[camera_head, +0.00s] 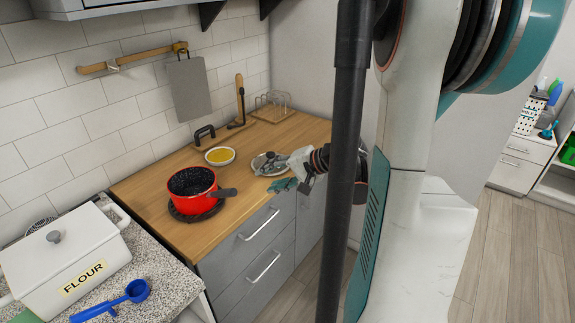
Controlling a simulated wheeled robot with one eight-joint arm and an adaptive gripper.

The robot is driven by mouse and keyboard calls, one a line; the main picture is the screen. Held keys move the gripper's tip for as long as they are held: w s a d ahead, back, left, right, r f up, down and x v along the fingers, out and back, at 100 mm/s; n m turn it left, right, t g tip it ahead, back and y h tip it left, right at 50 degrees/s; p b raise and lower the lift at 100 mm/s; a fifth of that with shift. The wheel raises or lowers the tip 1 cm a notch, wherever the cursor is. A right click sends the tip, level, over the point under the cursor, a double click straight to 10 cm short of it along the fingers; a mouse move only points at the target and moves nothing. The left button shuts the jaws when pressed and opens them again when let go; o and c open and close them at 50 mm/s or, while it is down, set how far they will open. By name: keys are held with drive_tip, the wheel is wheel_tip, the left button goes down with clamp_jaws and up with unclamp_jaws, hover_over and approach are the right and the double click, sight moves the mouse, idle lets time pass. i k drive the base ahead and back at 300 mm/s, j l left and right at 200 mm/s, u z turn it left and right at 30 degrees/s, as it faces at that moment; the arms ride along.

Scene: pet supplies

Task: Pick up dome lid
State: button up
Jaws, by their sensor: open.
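A round, silvery lid-like piece (261,161) sits on the wooden counter near its front right part, and looks like the dome lid. It is small in the head view, and part of it is hidden by my gripper. My gripper (279,172) reaches in from the right, low over the counter, with its fingers at the right side of this piece. The jaws are open. I cannot tell whether a finger touches the piece.
A red pot (190,190) with a dark handle stands left of my gripper. A yellow-filled bowl (219,156) is behind. A wooden rack (272,113) stands at the back. A white flour box (62,258) and blue scoop (113,301) are at lower left.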

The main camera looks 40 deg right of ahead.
sight(258, 161)
drive_tip(key=z, duration=1.1)
